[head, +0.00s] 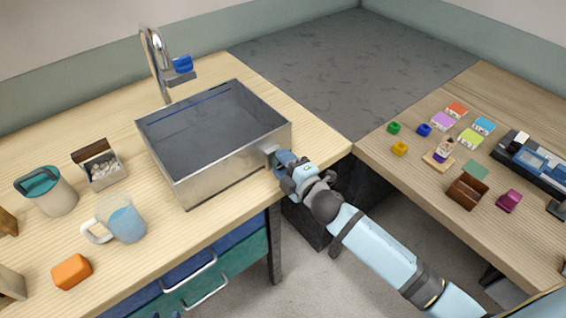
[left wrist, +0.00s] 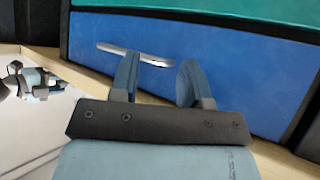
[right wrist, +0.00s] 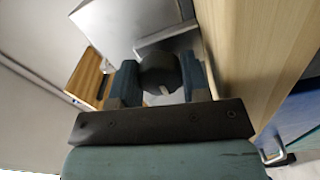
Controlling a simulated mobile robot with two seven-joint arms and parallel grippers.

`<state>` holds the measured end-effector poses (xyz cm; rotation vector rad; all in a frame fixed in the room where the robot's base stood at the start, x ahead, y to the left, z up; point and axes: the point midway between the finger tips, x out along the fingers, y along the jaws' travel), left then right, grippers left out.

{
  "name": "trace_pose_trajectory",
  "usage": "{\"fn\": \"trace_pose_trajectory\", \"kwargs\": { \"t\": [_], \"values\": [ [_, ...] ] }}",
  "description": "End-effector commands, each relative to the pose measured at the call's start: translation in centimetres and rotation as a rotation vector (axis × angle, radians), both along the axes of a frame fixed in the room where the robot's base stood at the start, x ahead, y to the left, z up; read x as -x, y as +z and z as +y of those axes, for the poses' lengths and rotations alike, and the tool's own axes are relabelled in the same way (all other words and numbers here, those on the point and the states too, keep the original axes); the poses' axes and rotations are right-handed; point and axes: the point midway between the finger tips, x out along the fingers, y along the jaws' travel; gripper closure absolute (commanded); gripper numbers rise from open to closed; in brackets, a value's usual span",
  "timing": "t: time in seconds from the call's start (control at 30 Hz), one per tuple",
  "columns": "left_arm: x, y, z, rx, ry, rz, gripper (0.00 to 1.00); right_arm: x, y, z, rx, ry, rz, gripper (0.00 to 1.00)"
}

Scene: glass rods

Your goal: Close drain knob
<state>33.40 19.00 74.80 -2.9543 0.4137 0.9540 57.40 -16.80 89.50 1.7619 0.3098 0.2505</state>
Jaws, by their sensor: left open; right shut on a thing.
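The drain knob shows in the right wrist view as a dark round piece (right wrist: 160,74) between my right fingers. It sits by the right end of the front wall of the grey metal sink (head: 225,165). In the head view my right gripper (head: 282,160) covers most of it. My right gripper, also in the right wrist view (right wrist: 158,82), is shut on the knob. The knob's turn angle cannot be told. My left gripper (left wrist: 156,82) is open and empty in the left wrist view, facing a blue drawer front; it is outside the head view.
A faucet (head: 155,60) stands behind the sink. A white mug (head: 122,222), a teal-lidded canister (head: 47,190), a small box (head: 100,165) and an orange block (head: 71,271) stand to its left. Drawers with metal handles (head: 190,275) are below the counter. A second table (head: 410,170) at right holds small items.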

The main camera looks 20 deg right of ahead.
Motion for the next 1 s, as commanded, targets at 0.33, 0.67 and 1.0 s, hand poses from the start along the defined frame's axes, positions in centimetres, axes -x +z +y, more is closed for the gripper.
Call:
{"fn": "trace_pose_trajectory", "kwargs": {
  "t": [0.33, 0.67, 1.0],
  "values": [
    [0.0, 0.0, -0.2, 0.006, 0.003, 0.001, 0.57, 0.0, -0.1, 0.0, 0.000, -0.001, 0.002, 0.32],
    [-0.1, 0.1, -0.5, 0.016, 0.010, 0.000, 0.57, 0.1, -0.3, 0.0, 0.000, 0.000, 0.004, 0.32],
    [-0.1, -1.5, -0.2, 0.008, 0.005, -0.002, 0.57, 0.0, -0.4, -0.1, 0.338, 0.002, -0.120, 0.32]
  ]
}}
